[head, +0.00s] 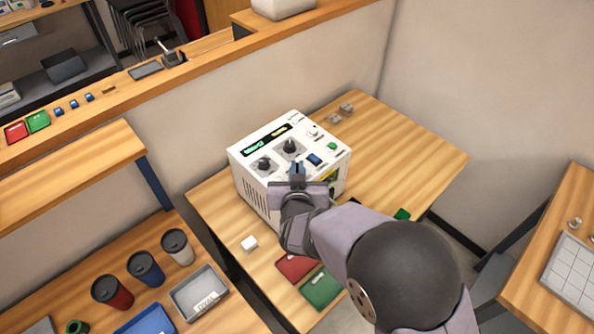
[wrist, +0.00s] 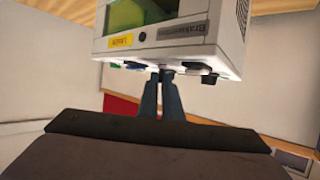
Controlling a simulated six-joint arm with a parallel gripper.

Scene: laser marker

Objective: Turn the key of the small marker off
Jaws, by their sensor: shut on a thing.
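The small marker (head: 262,185) is a white box on the wooden table, with dark knobs, a blue switch, a green button and a lit display on its sloped top panel. My gripper (head: 297,168) is at the panel's front edge, its fingers together. In the wrist view the marker (wrist: 195,52) appears above my gripper (wrist: 162,80), whose fingertips are shut on a small dark key (wrist: 164,71) at the panel. The key is mostly hidden by the fingers, and its turn angle cannot be told. In the head view my fingers cover it.
Small grey pieces (head: 341,113) lie behind the marker. Cups (head: 146,268) stand on the left shelf. The table's right side is largely clear.

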